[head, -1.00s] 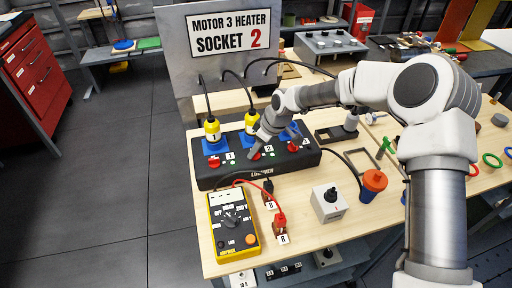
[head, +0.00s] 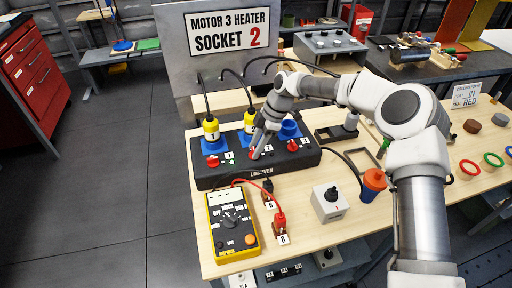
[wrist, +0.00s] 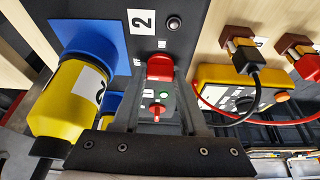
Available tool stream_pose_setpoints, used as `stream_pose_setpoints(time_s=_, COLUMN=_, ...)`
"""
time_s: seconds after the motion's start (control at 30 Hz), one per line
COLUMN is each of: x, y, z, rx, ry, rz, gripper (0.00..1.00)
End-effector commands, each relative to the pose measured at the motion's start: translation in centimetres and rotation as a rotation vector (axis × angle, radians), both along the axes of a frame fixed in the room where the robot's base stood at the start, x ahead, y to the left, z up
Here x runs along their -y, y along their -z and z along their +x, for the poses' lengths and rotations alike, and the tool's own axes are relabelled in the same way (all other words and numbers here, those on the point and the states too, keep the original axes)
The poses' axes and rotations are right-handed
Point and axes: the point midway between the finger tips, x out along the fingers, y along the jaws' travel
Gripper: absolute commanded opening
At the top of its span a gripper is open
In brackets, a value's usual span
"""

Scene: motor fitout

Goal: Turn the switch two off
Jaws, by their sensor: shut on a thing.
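The black power strip (head: 205,183) lies on the wooden bench with red switches along it. The red switch two (wrist: 160,67) is beside the label "2" in the wrist view. My gripper (wrist: 158,72) is shut on this switch, with a finger on each side. In the head view my gripper (head: 256,150) reaches down onto the middle of the strip and partly hides the switch. The round lamp (wrist: 173,23) beside label "2" looks dark. Switch one (wrist: 156,109) is further off, with a lit green lamp (wrist: 164,95).
A yellow plug (wrist: 65,100) in a blue socket stands close beside my gripper. A yellow multimeter (head: 233,225) with red and black leads lies in front of the strip. A grey switch box (head: 330,203) and an orange-capped blue plug (head: 372,185) stand to the right.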

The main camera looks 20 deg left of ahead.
Motion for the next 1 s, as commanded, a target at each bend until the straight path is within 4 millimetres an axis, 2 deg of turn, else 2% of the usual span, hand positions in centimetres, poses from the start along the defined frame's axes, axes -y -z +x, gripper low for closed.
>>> stream_pose_setpoints(time_s=0.63, x=0.07, y=0.07, z=0.08, rx=0.002, ry=-0.051, rz=-0.002, gripper=0.0)
stream_pose_setpoints(time_s=0.67, x=0.06, y=0.08, z=0.07, rx=0.002, ry=-0.051, rz=-0.002, gripper=0.46)
stream_pose_setpoints(time_s=0.7, x=0.06, y=0.08, z=0.07, rx=0.002, ry=-0.05, rz=-0.002, gripper=0.53)
stream_pose_setpoints(time_s=0.8, x=0.05, y=0.07, z=0.07, rx=0.001, ry=-0.05, rz=-0.002, gripper=0.71)
stream_pose_setpoints(time_s=1.0, x=0.01, y=0.04, z=0.05, rx=0.0, ry=-0.049, rz=-0.001, gripper=0.72)
